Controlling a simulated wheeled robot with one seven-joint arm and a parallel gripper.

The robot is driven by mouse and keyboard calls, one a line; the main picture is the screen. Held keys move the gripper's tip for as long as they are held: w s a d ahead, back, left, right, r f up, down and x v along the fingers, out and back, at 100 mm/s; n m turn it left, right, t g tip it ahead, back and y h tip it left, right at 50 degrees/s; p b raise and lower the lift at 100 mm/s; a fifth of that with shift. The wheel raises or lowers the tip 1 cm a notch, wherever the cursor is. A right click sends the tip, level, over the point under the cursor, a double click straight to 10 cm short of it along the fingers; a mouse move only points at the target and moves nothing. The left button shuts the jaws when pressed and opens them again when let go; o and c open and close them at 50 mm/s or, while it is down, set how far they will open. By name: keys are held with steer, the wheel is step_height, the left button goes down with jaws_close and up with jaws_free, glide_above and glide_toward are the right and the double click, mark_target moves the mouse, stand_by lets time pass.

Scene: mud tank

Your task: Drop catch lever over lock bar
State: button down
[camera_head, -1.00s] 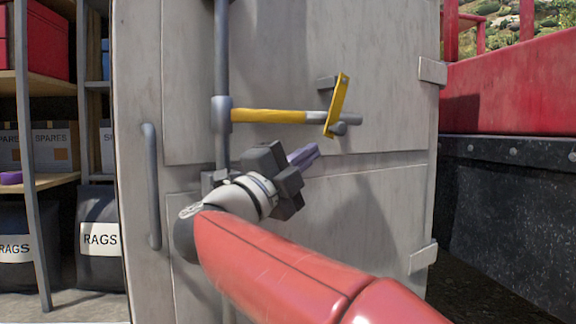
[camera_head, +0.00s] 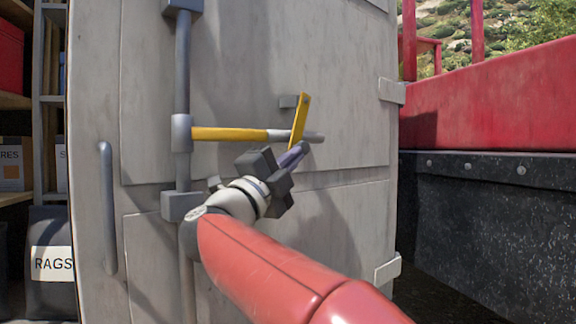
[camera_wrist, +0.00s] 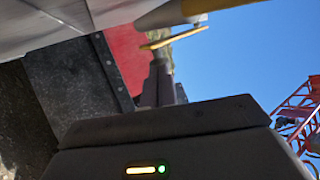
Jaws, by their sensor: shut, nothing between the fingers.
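The catch lever (camera_head: 300,118) is a flat yellow strip with a hole near its top. It stands nearly upright, tilted slightly right, and crosses in front of the lock bar's grey end. The lock bar (camera_head: 232,134) is horizontal, with a yellow grip, and joins a vertical rod on the grey door. My gripper (camera_head: 295,154) is shut and empty, its purple fingertips at the lever's lower end. They hide that end, and I cannot tell whether they touch it. In the wrist view the lever (camera_wrist: 176,38) shows as a thin yellow strip beyond the fingers (camera_wrist: 158,85).
The grey door (camera_head: 240,60) stands behind the bar, with a small bracket (camera_head: 288,101) near the lever and a handle (camera_head: 108,208) at left. A red and black vehicle side (camera_head: 490,105) is at right. Shelving with a rags bag (camera_head: 52,262) is at far left.

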steer(key=w+d+b, duration=0.1)
steer(key=d+f+t+b, duration=0.1)
steer(key=b, duration=0.1)
steer(key=w+d+t+h+b, duration=0.1)
steer(key=shift+w+f+n+b, duration=0.3)
steer(key=shift+w+n, duration=0.05)
steer(key=shift+n, duration=0.05)
